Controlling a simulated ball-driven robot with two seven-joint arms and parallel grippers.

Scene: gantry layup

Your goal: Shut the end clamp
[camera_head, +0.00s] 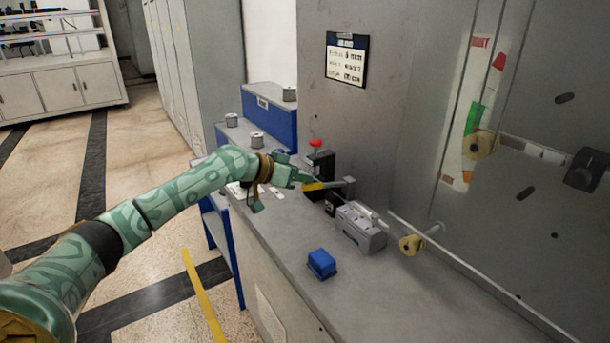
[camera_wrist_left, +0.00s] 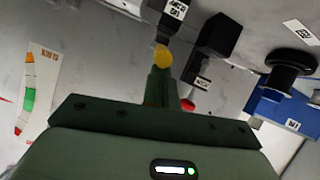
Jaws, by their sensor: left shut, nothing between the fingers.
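A black clamp-like block (camera_head: 320,168) with a red knob (camera_head: 315,143) on top stands on the grey bench against the upright panel; which part is the end clamp is not labelled legibly. A yellow-ended lever (camera_head: 314,187) sticks out at its front. My left gripper (camera_head: 303,180) is shut and empty, right by this yellow end. In the left wrist view the closed fingertips (camera_wrist_left: 160,76) are just below the yellow end (camera_wrist_left: 163,57), touching or nearly so. The red knob also shows there (camera_wrist_left: 187,105), partly behind the gripper. My right gripper is not in view.
A grey metal block (camera_head: 360,230) with a rod stands right of the clamp. A blue box (camera_head: 322,264) sits nearer the bench's front edge. A yellow-tan roller (camera_head: 411,245) is farther right. Blue steps (camera_head: 270,122) with spools stand behind. The front bench surface is mostly clear.

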